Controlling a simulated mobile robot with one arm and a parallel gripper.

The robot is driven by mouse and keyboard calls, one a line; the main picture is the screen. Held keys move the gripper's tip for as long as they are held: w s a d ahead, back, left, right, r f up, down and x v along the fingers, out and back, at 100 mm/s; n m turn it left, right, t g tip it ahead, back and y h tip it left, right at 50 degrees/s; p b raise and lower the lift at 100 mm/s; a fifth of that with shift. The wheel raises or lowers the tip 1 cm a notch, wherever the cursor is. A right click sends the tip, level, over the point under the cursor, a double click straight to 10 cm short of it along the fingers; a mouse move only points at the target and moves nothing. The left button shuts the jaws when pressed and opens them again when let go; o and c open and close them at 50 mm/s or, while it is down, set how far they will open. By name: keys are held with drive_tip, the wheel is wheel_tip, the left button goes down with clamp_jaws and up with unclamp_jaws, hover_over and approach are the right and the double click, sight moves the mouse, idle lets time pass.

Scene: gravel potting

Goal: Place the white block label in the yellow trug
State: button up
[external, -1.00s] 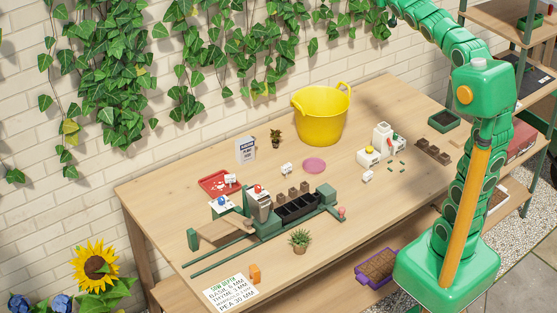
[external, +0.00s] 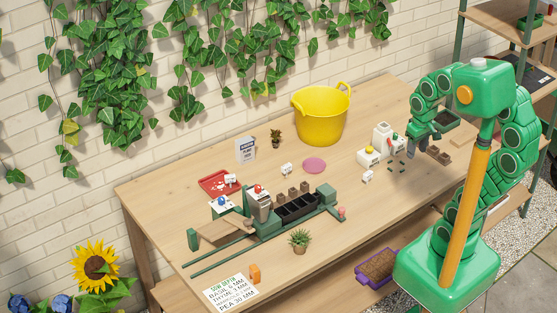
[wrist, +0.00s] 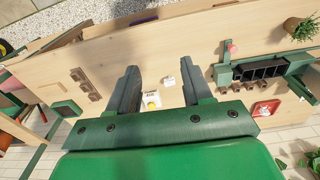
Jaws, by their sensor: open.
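Several small white block labels stand on the table: one (external: 367,177) in front of the white dispenser, one (external: 286,169) left of the pink disc, and one (external: 231,180) at the red tray. I cannot tell from their print which is meant. The yellow trug (external: 320,118) stands upright near the wall, and its inside looks empty. My gripper (external: 411,151) is open and empty above the table's right part, right of the dispenser. In the wrist view, a white label (wrist: 170,81) shows below and between the open fingers (wrist: 162,75). The trug is not seen there.
The white dispenser (external: 383,137) with a yellow button stands close to my gripper. Brown pots (external: 433,152) and a dark green tray (external: 445,121) lie right. A green seeding rig (external: 297,207) and small plant (external: 299,239) stand left. Table between label and trug is mostly clear.

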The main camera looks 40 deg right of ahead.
drive_tip(key=s+a+f+g, duration=0.1)
drive_tip(key=s+f+g, duration=0.1)
drive_tip(key=s, duration=0.5)
drive_tip(key=shift+s+f+n, duration=0.25)
drive_tip(key=shift+f+n, duration=0.05)
drive_tip(key=shift+f, duration=0.3)
